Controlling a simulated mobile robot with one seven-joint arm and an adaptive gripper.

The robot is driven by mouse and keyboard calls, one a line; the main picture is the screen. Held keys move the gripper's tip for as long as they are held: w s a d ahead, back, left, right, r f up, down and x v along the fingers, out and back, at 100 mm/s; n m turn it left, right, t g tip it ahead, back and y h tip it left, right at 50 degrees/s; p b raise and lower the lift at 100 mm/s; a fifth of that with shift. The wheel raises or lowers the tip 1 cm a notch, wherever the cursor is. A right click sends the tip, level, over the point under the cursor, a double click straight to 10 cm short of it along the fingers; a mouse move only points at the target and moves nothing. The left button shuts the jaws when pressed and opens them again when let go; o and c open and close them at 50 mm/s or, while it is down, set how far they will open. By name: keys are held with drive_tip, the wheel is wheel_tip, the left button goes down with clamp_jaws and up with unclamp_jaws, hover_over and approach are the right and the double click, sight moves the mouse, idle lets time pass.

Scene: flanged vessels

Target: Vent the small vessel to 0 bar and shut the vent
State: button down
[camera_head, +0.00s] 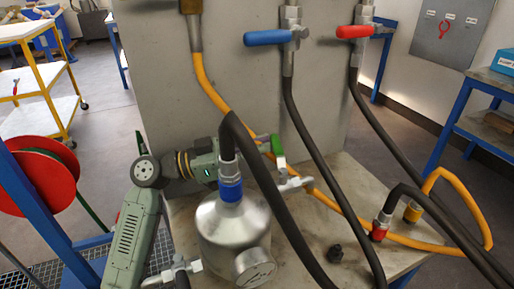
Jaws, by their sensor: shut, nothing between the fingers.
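The small vessel (225,222) is a steel pot standing on the bench in the lower middle. A blue coupling (230,190) with a black hose sits on its top. A round gauge (255,268) faces forward on its front; its needle is too small to read. A valve with a green lever (278,146) stands upright at the vessel's upper right, beside a steel side fitting (294,184). A second fitting (172,275) shows at its lower left. My gripper (262,139) reaches from the left behind the black hose, close to the green lever. It is shut and empty; the hose partly hides it.
A grey panel behind the bench carries a blue-lever valve (268,38) and a red-lever valve (354,31). Black hoses and an orange hose (336,205) cross the bench. Red (379,231) and yellow (412,212) couplings and a black knob (335,253) are at the right.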

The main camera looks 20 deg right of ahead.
drive_tip(key=shift+d, duration=0.3)
drive_tip(key=shift+d+f+b, duration=0.15)
drive_tip(key=shift+d+b, duration=0.7)
drive_tip(key=shift+d, duration=0.4)
drive_tip(key=s+d+m+g+b, duration=0.1)
drive_tip(key=s+d+g+b, duration=0.1)
drive_tip(key=d, duration=0.4)
drive_tip(key=shift+s+m+g+y+b, duration=0.35)
drive_tip(key=shift+s+b, duration=0.25)
drive_tip(key=shift+s, duration=0.45)
drive_tip(key=shift+s+d, duration=0.1)
drive_tip(key=v, duration=0.7)
drive_tip(key=shift+a, duration=0.25)
